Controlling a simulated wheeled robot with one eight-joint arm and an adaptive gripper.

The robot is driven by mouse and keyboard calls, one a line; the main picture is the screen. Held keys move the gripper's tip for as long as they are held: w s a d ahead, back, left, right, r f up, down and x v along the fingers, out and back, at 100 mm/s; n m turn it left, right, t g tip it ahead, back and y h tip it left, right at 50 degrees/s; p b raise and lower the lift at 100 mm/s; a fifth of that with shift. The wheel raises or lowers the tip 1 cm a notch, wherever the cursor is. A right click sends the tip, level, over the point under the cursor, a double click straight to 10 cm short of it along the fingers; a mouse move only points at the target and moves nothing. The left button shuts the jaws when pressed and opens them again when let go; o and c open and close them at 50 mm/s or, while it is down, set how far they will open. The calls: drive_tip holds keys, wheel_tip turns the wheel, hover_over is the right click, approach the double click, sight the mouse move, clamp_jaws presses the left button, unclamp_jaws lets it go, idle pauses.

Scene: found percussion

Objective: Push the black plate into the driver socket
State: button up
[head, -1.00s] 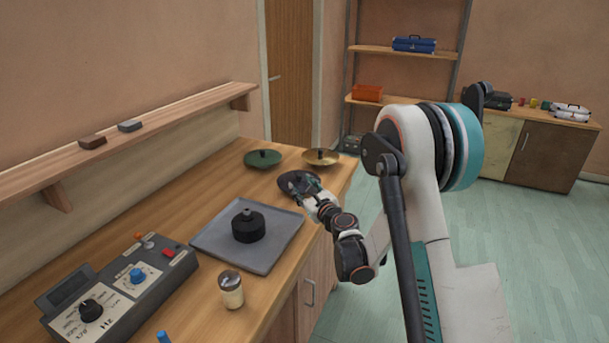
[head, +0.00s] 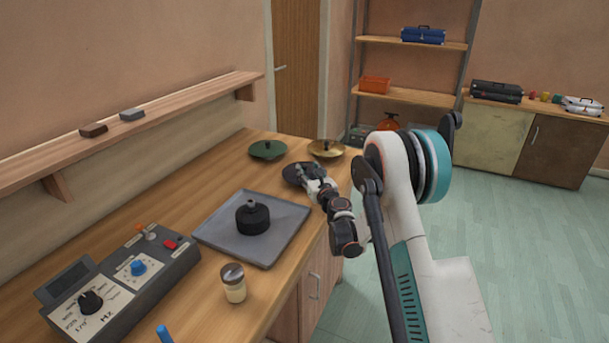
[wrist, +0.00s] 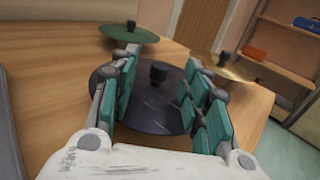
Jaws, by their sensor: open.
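The black plate (head: 297,174) lies flat on the wooden counter, right of and behind the grey tray; its round dark disc and central knob show in the wrist view (wrist: 150,108). My gripper (wrist: 156,92) is open over the plate, with the plate's knob between its teal-padded fingers and no finger visibly closed on it. In the head view my gripper (head: 308,172) covers part of the plate. The driver (head: 253,217), a black cylinder with a small socket on top, stands upright on the grey tray (head: 218,227).
A green plate (head: 267,149) and a brass plate (head: 326,148) lie behind the black plate. A control box (head: 125,285) and a small jar (head: 233,284) stand nearer. A wall shelf (head: 150,115) runs along the left.

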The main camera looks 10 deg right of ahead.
sight(306, 168)
drive_tip(key=w, duration=0.1)
drive_tip(key=w+b, duration=0.1)
drive_tip(key=w, duration=0.1)
drive_tip(key=w+b, duration=0.1)
drive_tip(key=shift+w+a+f, duration=0.2)
drive_tip(key=shift+a+f, duration=0.05)
drive_tip(key=shift+f, duration=0.05)
drive_tip(key=shift+w+r, duration=0.1)
drive_tip(key=shift+w, duration=0.25)
clamp_jaws()
